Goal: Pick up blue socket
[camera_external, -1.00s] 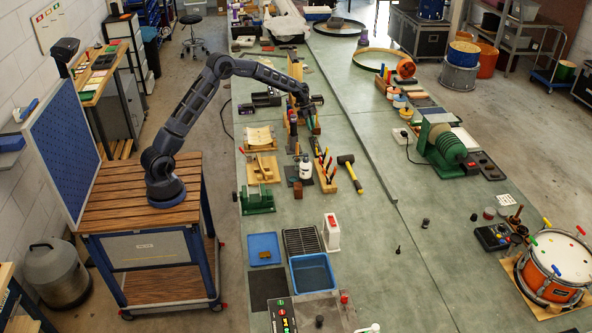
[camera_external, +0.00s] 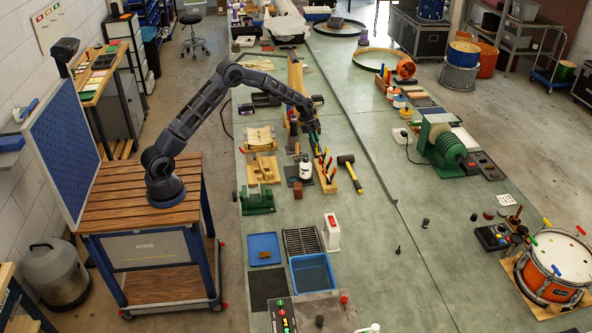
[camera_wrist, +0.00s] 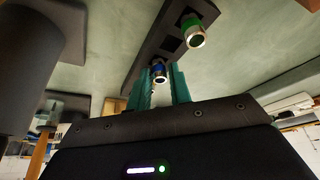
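In the wrist view the blue socket (camera_wrist: 159,72) shows as a short cylinder with a blue band and a bright metal rim. It sits at the lower end of a dark rail (camera_wrist: 150,52). A green socket (camera_wrist: 195,30) stands further up the same rail, with an empty square hole near it. My gripper (camera_wrist: 164,76) has two teal fingers spread apart, with the blue socket showing between their tips. I cannot tell whether either finger touches it. In the external view my gripper (camera_external: 315,134) is low over the bench, and the sockets are too small or hidden to make out.
A green vise (camera_external: 257,199) and blue trays (camera_external: 312,272) lie nearer the camera. The bench strip right of the hammer is clear.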

